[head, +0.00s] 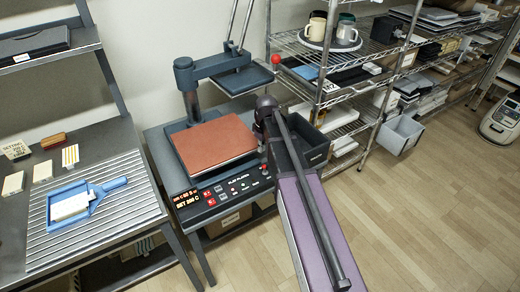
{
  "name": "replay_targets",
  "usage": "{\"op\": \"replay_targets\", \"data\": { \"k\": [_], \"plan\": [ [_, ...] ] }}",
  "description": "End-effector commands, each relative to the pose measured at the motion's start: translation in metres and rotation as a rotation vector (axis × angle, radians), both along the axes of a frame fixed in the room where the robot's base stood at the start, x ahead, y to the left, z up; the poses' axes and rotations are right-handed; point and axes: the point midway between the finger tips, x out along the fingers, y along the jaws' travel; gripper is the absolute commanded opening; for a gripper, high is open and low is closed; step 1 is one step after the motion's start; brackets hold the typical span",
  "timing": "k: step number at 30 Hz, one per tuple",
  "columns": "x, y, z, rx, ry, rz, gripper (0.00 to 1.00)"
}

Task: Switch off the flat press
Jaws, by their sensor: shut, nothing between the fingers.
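The flat press (216,145) stands on a dark table in the middle, with a red-brown lower platen. Its upper plate (243,80) is raised and set back, and a lever with a red ball knob (276,58) stands up beside it. The front control panel (225,195) reads "FLAT PLATEN", with lit displays (187,199) including "SET 200 C". Red switches (208,194) sit beside the displays, and a small red button is near the panel's right end (264,169). My dark and purple arm parts rise just right of the panel. I see no gripper fingers.
A ribbed bench (145,200) at left holds a blue tray (88,203) with a white block and several small blocks. A wire shelf at right holds mugs (347,30) on a tray and boxes. A dark bin (308,139) is right of the press. The wooden floor at right is clear.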

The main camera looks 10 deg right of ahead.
Motion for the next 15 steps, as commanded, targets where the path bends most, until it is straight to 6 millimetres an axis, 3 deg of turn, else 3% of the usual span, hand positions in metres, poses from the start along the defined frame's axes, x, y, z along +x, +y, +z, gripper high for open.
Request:
{"op": "replay_targets", "data": {
  "k": [15],
  "plan": [
    [-0.001, 0.003, -0.044, 0.000, 0.000, -0.001, 0.00]
  ]
}}
